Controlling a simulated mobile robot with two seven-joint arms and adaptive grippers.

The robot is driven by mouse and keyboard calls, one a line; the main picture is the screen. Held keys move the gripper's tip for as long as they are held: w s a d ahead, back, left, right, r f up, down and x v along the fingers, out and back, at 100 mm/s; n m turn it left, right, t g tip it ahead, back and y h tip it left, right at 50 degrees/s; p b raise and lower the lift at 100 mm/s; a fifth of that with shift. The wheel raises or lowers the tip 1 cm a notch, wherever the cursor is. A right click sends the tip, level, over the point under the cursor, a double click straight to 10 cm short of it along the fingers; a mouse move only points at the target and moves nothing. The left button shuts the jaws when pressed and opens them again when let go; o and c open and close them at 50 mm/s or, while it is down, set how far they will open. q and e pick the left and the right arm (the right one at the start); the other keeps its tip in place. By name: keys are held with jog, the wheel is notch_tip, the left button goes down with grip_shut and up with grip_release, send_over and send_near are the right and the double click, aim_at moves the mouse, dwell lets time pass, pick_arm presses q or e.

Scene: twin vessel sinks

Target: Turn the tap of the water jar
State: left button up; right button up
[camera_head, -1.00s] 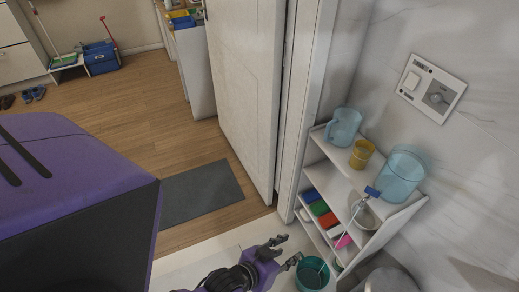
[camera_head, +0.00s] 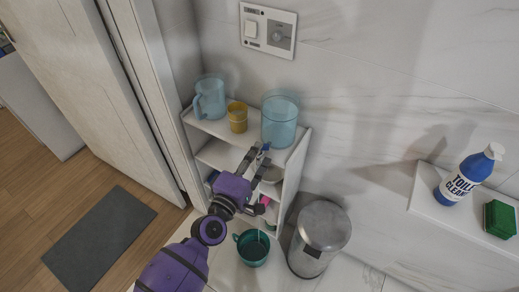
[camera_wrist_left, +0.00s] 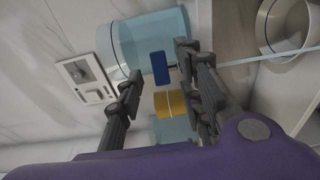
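The water jar (camera_head: 281,122) is a clear light-blue cylinder on top of the white shelf. Its small blue tap (camera_head: 266,147) faces my left gripper (camera_head: 258,160), which is close in front. In the left wrist view the blue tap (camera_wrist_left: 160,68) shows between the two dark fingers of my left gripper (camera_wrist_left: 157,63), against the jar (camera_wrist_left: 150,35). The fingers are spread, with visible gaps beside the tap. A thin pale line (camera_wrist_left: 280,56), seemingly water, runs from the tap side; a teal pail (camera_head: 252,248) stands on the floor below. My right gripper is out of view.
A blue pitcher (camera_head: 210,102) and yellow cup (camera_head: 237,117) stand beside the jar on the shelf (camera_head: 300,158). A steel bin (camera_head: 322,235) stands to the right. A cleaner bottle (camera_head: 466,180) and green sponge (camera_head: 499,218) sit on a ledge.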

pick_arm(q)
jog(key=shift+x, duration=1.25)
jog(key=c, duration=0.8)
grip_shut()
